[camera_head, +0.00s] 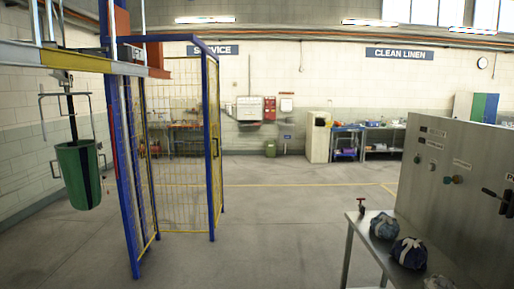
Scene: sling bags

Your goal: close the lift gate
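The lift enclosure has blue posts and yellow wire mesh panels and stands left of centre. One mesh panel (180,150) faces me at its back. A narrow mesh panel (216,150) at its right is seen nearly edge-on beside a blue post (210,150). Another narrow mesh panel (140,170) runs back along the left. I cannot tell for sure which panel is the gate or whether it is latched. The side facing me, between the front left and right posts, looks open. Neither of my grippers is in view.
A metal bench (362,235) with several tied bundles and a grey control panel (455,180) stand at right. The middle floor (290,215) is clear.

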